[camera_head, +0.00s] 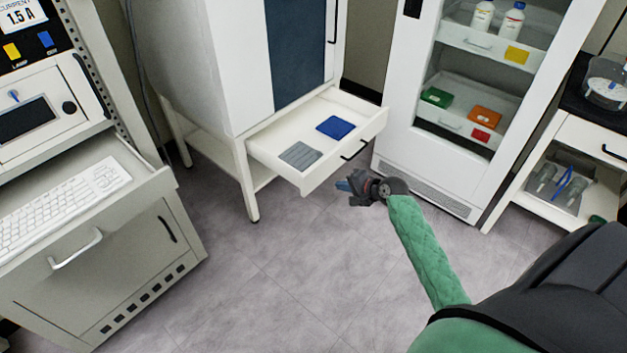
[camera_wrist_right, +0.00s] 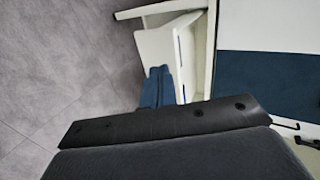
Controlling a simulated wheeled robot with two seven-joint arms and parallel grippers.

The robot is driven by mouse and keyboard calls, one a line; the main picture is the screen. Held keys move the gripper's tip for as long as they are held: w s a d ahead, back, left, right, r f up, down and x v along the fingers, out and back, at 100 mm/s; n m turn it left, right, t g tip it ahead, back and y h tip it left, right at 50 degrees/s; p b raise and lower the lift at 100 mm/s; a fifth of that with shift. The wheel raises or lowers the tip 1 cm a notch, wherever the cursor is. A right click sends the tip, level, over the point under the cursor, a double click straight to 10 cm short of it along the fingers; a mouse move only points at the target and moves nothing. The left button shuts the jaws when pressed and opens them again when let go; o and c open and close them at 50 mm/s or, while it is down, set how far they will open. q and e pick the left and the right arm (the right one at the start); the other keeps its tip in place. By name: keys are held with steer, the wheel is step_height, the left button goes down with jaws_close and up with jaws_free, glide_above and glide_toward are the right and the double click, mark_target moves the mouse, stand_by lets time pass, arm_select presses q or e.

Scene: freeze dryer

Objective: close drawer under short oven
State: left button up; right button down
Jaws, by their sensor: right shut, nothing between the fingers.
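The white drawer (camera_head: 330,165) under the short white oven (camera_head: 240,60) stands pulled out in the head view. Its front has a black handle (camera_head: 355,150). A blue item and a grey item lie inside it. My right gripper (camera_head: 343,186) is just in front of the drawer front, below and near the handle, with its fingers together and empty. In the right wrist view the blue fingers (camera_wrist_right: 158,85) lie next to the drawer (camera_wrist_right: 172,45) at the image middle; I cannot tell whether they touch it. My left gripper is not in view.
A white glass-door cabinet (camera_head: 425,150) with bottles and boxes stands right of the drawer. A grey console with a keyboard (camera_head: 65,205) stands at the left. A cart with a black top (camera_head: 572,110) is at the right. The grey floor between is clear.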

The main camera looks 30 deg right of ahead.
glide_toward(307, 177)
step_height(307, 177, down, 3)
steer(key=w, duration=0.2)
steer(key=w+a, duration=0.1)
steer(key=w, duration=0.1)
steer(key=shift+a+m, duration=0.3)
steer(key=shift+a, duration=0.05)
steer(key=shift+w+a, duration=0.2)
steer(key=shift+w, duration=0.25)
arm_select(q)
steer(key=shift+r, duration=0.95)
arm_select(e)
steer(key=shift+w, duration=0.1)
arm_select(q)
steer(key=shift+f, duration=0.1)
arm_select(e)
steer(key=shift+w, duration=0.1)
